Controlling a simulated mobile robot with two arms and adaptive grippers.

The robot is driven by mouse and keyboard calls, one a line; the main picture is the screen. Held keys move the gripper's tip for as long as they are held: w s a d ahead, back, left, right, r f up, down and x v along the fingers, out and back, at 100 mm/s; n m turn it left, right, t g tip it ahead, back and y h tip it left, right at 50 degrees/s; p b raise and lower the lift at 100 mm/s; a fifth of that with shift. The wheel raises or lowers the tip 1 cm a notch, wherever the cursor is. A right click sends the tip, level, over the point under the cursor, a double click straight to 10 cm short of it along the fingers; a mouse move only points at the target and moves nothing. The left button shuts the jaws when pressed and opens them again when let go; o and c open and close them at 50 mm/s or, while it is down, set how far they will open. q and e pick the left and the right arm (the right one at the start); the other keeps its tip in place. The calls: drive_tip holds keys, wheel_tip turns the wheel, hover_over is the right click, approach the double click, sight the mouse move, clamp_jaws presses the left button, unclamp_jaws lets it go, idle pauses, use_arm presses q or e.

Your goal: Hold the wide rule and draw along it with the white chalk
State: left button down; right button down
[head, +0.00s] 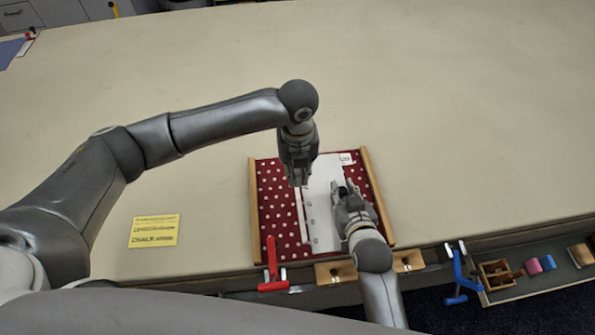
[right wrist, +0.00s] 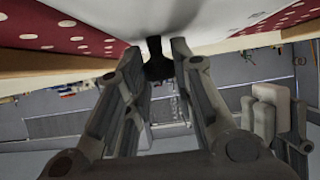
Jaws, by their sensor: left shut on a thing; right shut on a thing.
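The wide rule (head: 322,220) is a broad white plate lying on red cloth with white dots (head: 273,205). My right gripper (head: 346,193) is over its right part, shut on a dark knob (right wrist: 157,62) that seems to belong to the rule. My left gripper (head: 299,184) points down at the rule's upper left edge. It is shut, apparently on the white chalk, which its fingers hide. A thin pale line (head: 301,215) runs beside the rule's left edge; I cannot tell if it is chalk or the rule's edge.
Wooden rails flank the cloth at left (head: 253,210) and right (head: 377,195). A red clamp (head: 272,270) and blue clamp (head: 459,276) sit at the table's front edge. A yellow chalk label (head: 153,231) lies left. A tray (head: 555,280) holds blocks.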

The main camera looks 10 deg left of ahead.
drive_tip(key=c, duration=1.1)
unclamp_jaws()
drive_tip(key=shift+c, duration=0.2)
drive_tip(key=shift+s, duration=0.1)
drive_tip(key=v, duration=1.1)
drive_tip(key=shift+s+d+r, duration=0.1)
drive_tip(key=shift+s+r, duration=0.15)
drive_tip(key=shift+s, duration=0.1)
